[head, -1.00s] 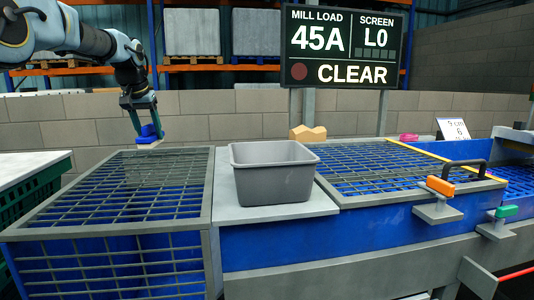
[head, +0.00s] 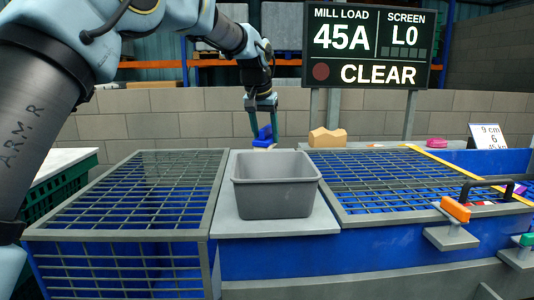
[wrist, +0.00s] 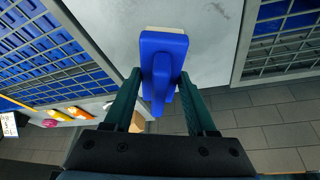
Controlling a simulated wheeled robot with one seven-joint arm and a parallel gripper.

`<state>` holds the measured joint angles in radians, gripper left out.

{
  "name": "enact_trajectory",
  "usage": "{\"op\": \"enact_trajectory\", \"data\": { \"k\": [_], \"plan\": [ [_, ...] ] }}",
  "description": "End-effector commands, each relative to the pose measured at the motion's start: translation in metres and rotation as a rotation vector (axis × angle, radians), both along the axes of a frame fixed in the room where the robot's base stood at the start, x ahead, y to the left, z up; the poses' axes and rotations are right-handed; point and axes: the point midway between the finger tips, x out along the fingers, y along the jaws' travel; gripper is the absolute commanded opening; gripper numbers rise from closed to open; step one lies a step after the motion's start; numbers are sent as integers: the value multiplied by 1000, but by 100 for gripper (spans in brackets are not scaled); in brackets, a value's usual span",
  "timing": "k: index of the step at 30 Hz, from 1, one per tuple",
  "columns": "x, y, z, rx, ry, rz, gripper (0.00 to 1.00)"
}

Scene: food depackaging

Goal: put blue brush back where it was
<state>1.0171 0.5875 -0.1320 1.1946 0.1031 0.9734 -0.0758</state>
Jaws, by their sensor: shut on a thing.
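My gripper (head: 264,124) is shut on the blue brush (head: 264,138) in the head view. The brush hangs below the fingers, behind the grey bin, over the far part of the grey plate between the two grates. In the wrist view the blue brush (wrist: 163,60) sits between the green fingers of my gripper (wrist: 160,88), its pale bristle edge showing at the top. The light grey plate lies beneath it. Whether the brush touches the plate is hard to tell.
The grey bin (head: 275,189) stands on the plate (head: 222,216). Barred grates lie left (head: 140,185) and right (head: 385,170). A tan block (head: 327,138), a pink item (head: 436,143) and a number card (head: 488,136) stand along the back. An orange handle (head: 455,209) is at right.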

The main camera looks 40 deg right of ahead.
Motion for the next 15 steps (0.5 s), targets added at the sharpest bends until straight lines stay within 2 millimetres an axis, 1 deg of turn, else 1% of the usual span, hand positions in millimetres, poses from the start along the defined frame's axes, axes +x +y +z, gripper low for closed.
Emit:
{"op": "enact_trajectory", "data": {
  "k": [1,7,12,15],
  "plan": [
    [0,0,-5,0,0,0,0],
    [0,0,-21,1,0,0,0],
    [0,0,-44,1,0,0,0],
    [1,0,-48,-3,-1,0,0]
  ]
}}
